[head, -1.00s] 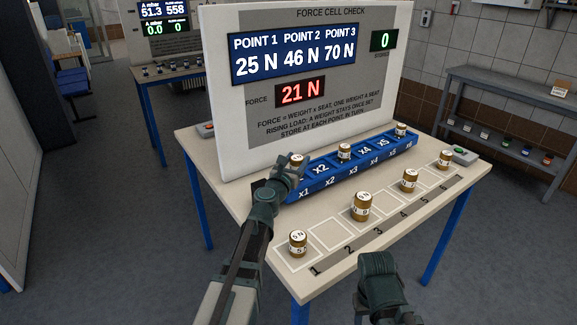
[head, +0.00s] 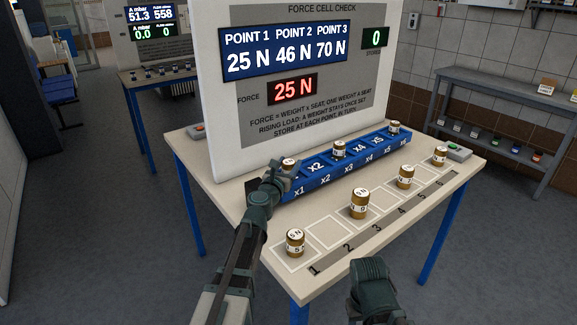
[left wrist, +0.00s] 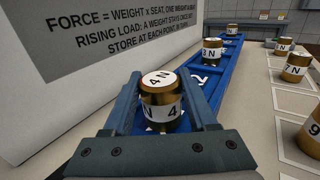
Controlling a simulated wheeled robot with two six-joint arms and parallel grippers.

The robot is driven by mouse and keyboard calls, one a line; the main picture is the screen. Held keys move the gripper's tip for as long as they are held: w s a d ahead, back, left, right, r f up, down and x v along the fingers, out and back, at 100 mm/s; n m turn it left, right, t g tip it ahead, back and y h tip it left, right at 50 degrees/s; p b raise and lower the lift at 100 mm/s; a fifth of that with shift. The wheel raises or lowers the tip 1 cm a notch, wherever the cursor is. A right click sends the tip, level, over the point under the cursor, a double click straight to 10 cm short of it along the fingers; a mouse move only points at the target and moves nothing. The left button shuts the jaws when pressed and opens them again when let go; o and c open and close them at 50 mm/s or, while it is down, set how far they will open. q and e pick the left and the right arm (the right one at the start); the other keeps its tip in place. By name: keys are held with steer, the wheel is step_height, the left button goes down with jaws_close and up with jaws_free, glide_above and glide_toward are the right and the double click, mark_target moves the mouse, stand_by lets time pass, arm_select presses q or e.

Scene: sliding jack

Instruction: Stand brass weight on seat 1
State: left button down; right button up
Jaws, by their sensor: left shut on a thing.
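The brass weight marked 4 N (left wrist: 162,100) is upright between the fingers of my left gripper (left wrist: 165,112) in the left wrist view. In the head view this weight (head: 289,163) is at the x1 end of the blue seat rail (head: 322,178), with my left gripper (head: 272,180) shut on it. The red force display (head: 292,91) reads 25 N. My right gripper (head: 368,272) is low at the table's front, and its fingers cannot be made out.
Other brass weights stand on the rail near x3 (head: 339,149) and at the far x6 end (head: 395,128). Several more stand on the numbered front squares, including a nearest one (head: 295,243). The white panel (head: 215,120) rises behind the rail. A grey button box (head: 453,151) sits at right.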

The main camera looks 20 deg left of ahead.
arm_select(q)
steer(key=shift+c, duration=1)
jaws_free()
steer(key=shift+r, duration=0.1)
steer(key=s, duration=1.2)
steer(key=shift+a, duration=0.4)
